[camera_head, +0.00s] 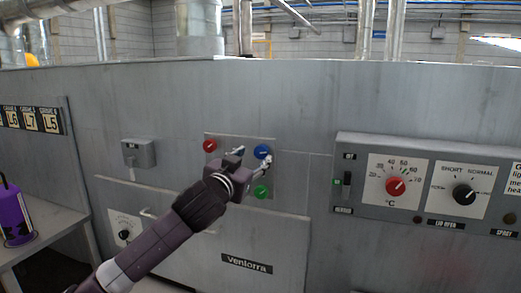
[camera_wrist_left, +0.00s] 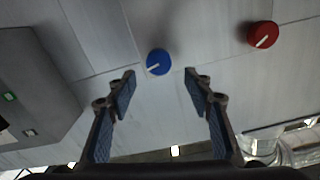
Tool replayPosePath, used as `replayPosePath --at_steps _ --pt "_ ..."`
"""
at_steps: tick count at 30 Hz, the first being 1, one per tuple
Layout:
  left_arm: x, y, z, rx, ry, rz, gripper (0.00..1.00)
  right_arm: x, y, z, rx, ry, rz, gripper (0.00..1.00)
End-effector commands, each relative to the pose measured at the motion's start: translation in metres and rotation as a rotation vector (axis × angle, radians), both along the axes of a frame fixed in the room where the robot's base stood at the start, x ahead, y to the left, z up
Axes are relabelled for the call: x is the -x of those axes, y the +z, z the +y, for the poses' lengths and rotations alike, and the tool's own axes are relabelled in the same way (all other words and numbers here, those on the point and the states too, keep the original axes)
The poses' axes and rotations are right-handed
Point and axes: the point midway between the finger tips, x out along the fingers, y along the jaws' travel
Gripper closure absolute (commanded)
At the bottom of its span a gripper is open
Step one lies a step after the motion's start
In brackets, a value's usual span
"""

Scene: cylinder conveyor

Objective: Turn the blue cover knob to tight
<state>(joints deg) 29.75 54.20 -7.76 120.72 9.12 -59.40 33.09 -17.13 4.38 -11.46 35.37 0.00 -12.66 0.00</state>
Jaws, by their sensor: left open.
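The blue cover knob (camera_head: 262,152) is a round blue dial with a white pointer mark, on a grey panel in the head view. It also shows in the left wrist view (camera_wrist_left: 159,62), between and beyond the fingertips, its white mark pointing to the lower left there. My left gripper (camera_head: 254,157) is in front of the panel beside the knob. In the left wrist view its two fingers (camera_wrist_left: 160,80) are spread wide with nothing between them, and the knob stands apart from both. My right gripper is in neither view.
A red knob (camera_head: 209,146) sits left of the blue one and a green knob (camera_head: 261,191) below it. A raised control box (camera_head: 344,225) with a red temperature dial (camera_head: 396,187) and black dial (camera_head: 464,194) juts out at right. A purple bottle (camera_head: 12,212) stands at far left.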

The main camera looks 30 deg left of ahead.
Motion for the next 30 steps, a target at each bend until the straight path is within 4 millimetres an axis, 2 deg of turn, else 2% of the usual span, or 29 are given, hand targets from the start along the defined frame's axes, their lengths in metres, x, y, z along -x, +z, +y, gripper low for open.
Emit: replayPosePath --at_steps 2,5,8,15,22,30 --pt "-0.013 0.003 0.004 0.003 0.001 0.001 0.53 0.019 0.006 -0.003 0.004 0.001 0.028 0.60" --pt "-0.028 0.002 0.007 0.002 0.002 0.002 0.53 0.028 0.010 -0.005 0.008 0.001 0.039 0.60" --pt "-0.039 0.001 0.010 0.002 0.002 0.002 0.53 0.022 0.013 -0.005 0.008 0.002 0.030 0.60" --pt "-0.051 -0.001 0.012 0.000 -0.001 0.002 0.53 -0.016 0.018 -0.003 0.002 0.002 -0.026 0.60" --pt "-0.051 -0.001 0.012 0.000 -0.001 0.002 0.53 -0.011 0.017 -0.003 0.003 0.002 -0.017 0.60" --pt "-0.051 -0.001 0.012 0.000 -0.001 0.002 0.83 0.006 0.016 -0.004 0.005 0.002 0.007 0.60"
